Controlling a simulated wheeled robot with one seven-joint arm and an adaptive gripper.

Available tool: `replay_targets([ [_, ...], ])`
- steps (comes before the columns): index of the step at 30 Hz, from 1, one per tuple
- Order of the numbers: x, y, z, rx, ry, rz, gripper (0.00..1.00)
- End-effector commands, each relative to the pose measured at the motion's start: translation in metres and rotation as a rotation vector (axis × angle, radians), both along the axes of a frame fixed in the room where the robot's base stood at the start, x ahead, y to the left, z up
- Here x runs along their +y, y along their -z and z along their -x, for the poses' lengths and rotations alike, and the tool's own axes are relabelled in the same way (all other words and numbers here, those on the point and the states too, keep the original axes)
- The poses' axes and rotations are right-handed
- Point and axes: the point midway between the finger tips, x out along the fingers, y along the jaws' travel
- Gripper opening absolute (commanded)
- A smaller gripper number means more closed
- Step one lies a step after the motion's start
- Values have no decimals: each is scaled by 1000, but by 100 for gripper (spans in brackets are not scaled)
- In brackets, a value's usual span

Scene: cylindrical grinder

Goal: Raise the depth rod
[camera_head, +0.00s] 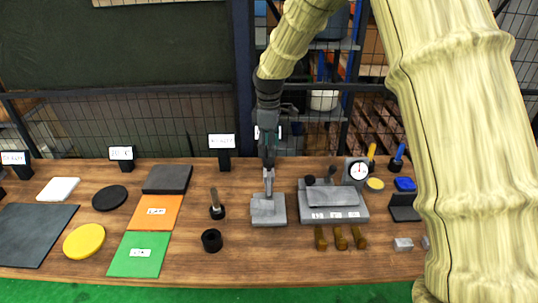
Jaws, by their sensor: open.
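A grey stand with a block base (268,210) sits at the middle of the wooden table. A short upright grey rod (268,182) rises from it; I take this as the depth rod, but its detail is too small to be sure. My gripper (268,160) points down directly above the rod's top. It is open, and its dark fingers hide the rod's upper end. I cannot tell whether they touch it or surround it.
A grey device (333,205) with a dial (358,171) stands close right. A dark-based pin (216,206) and a black ring (212,240) are left. Brass pieces (340,238) lie in front right. Wire fencing is behind; my arm hides the table's right end.

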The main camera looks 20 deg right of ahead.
Motion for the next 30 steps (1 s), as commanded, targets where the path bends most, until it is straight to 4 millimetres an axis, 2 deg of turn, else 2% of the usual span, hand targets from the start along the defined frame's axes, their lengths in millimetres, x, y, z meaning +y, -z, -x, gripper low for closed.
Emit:
replay_targets([
  [1,0,-11,-1,-3,0,-1,56],
  [6,0,-41,-1,-2,-1,0,56],
  [12,0,-65,0,-2,0,0,56],
  [18,0,-73,0,-1,0,0,56],
  [30,0,-74,0,0,0,0,56],
])
